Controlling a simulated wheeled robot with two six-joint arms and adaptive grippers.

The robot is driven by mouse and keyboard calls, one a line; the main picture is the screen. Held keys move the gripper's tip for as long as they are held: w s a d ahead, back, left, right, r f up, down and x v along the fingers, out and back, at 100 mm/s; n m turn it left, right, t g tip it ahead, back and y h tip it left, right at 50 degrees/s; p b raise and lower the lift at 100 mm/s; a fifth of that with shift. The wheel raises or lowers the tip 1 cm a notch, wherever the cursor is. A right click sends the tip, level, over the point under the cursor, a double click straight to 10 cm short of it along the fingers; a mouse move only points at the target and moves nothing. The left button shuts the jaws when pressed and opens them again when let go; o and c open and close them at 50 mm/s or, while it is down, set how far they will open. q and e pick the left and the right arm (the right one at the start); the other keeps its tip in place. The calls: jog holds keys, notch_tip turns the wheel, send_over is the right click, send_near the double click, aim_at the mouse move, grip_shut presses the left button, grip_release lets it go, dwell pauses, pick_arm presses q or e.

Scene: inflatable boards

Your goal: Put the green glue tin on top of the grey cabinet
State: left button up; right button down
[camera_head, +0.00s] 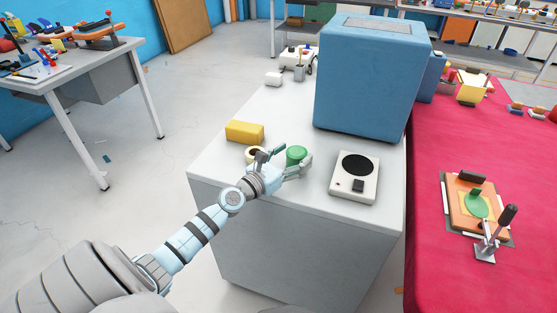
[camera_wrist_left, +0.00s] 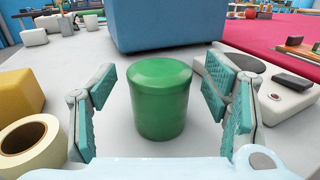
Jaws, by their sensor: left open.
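The green glue tin (camera_head: 296,154) stands upright on the top of the grey cabinet (camera_head: 222,168), near its front edge. In the left wrist view the tin (camera_wrist_left: 160,98) stands in the middle, between the open fingers. My left gripper (camera_head: 284,157) is open, with one finger on each side of the tin. In the left wrist view gaps show between the tin and both finger pads of the gripper (camera_wrist_left: 162,108). The tin's base rests on the light cabinet surface (camera_wrist_left: 120,150). My right gripper is not in view.
A yellow block (camera_head: 245,132) and a tape roll (camera_wrist_left: 30,140) lie left of the tin. A white scale-like device (camera_head: 355,178) lies to its right. A large blue box (camera_head: 370,75) stands behind. A red-covered table (camera_head: 440,145) adjoins on the right.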

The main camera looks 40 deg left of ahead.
pick_arm(q)
jog(key=s, duration=0.3)
jog(key=s+b, duration=0.1)
jog(key=s, duration=0.2)
jog(key=s+a+b, duration=0.1)
jog(key=s, duration=0.2)
jog(key=shift+s+f, duration=0.1)
jog(key=shift+s, duration=0.4)
